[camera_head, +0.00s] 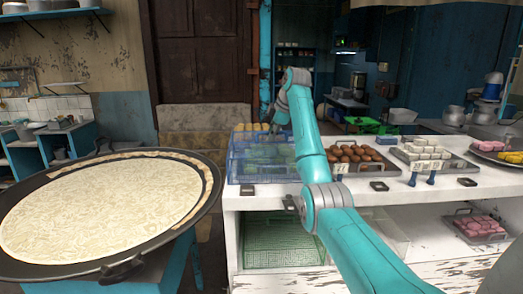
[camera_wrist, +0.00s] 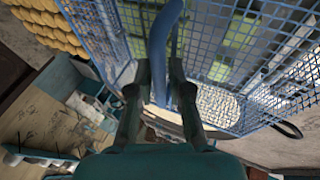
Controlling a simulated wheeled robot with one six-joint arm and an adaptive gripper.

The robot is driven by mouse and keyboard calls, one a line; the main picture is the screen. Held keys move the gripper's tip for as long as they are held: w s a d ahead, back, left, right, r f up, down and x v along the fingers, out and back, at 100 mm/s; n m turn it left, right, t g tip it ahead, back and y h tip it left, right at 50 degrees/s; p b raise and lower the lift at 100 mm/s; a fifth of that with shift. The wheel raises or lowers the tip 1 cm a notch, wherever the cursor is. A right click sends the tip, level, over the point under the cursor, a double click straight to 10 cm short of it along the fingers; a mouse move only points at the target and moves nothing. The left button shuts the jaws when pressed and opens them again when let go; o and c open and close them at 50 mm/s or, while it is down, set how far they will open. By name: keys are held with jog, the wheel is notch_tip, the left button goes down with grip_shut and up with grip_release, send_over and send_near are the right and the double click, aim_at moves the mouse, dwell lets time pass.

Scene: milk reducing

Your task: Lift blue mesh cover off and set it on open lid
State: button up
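The blue mesh cover (camera_head: 262,163) is a see-through box shape at the left end of the white counter. In the wrist view its blue mesh (camera_wrist: 225,45) fills the upper part, with green and pale contents showing through. My gripper (camera_wrist: 161,75) is at the cover, and its two dark fingers are close against both sides of a curved blue handle (camera_wrist: 161,45). In the head view my gripper (camera_head: 272,126) is small and partly hidden at the cover's top right. I cannot make out the open lid, or whether the cover is clear of what lies under it.
Yellow cylinders (camera_wrist: 45,22) stand close to the cover. A tray of brown eggs (camera_head: 352,154) and a tray of white pieces (camera_head: 428,153) are to the right on the counter (camera_head: 330,192). A large round griddle (camera_head: 100,208) is at the left. A green mesh basket (camera_head: 280,245) sits below.

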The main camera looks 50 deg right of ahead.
grip_shut()
jog(key=shift+r, duration=0.15)
